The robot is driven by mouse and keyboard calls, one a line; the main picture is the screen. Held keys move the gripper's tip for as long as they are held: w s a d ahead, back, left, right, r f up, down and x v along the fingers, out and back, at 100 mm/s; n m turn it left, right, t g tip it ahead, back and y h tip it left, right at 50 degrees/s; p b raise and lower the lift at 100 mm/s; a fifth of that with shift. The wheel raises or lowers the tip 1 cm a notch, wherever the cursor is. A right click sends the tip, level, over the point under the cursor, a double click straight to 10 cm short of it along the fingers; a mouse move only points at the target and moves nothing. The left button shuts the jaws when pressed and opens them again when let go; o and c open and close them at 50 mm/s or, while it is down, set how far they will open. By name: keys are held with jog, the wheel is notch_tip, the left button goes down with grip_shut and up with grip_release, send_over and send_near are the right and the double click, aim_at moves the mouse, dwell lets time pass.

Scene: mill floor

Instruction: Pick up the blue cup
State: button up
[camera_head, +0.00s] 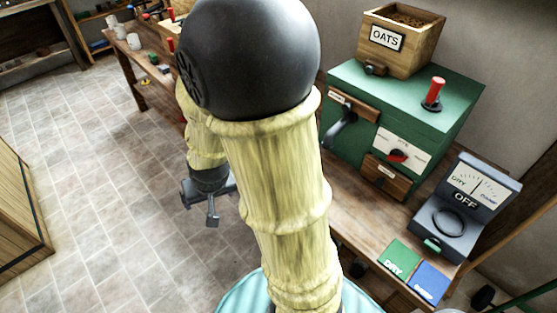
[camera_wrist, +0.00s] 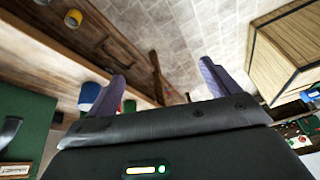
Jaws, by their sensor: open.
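A blue, cup-like thing (camera_wrist: 88,94) shows in the wrist view at the left, beside the wooden bench. It lies just left of my left finger and outside the space between the fingers. I cannot make it out clearly in the head view, where my arm hides part of the bench. My gripper (camera_head: 200,208) hangs over the tiled floor, left of the bench, in the head view. In the wrist view my gripper (camera_wrist: 163,80) has its two fingers wide apart, with nothing between them but floor and bench edge in the distance.
A green machine (camera_head: 400,120) bearing an oats box (camera_head: 413,48) stands on the right of the bench. A dial meter (camera_head: 470,205) and green and blue cards (camera_head: 399,258) lie nearer. White cups (camera_head: 133,41) stand at the far end. A wooden crate (camera_head: 18,215) is at left; floor between is clear.

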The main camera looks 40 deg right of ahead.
jog(key=w+d+f+m+t+h+b, duration=0.25)
jog(key=w+f, duration=0.25)
jog(key=f, duration=0.3)
jog(key=d+f+m+t+h+b, duration=0.1)
jog(key=d+f+m+h+b, duration=0.2)
jog(key=d+f+h+b, duration=0.2)
jog(key=w+d+f+m+h+b, duration=0.1)
jog(key=d+f+m+h+b, duration=0.3)
jog(key=d, duration=0.7)
jog(key=h+b, duration=0.2)
jog(key=h, duration=0.2)
jog(key=shift+w+f+t+b, duration=0.15)
jog(key=shift+f+t+b, duration=0.2)
jog(key=shift+d, duration=0.1)
jog(key=x, duration=1.1)
jog(key=shift+w+d+r, duration=0.15)
jog(key=shift+d+r, duration=0.05)
jog(key=shift+w+d, duration=0.2)
jog(key=shift+d, duration=0.1)
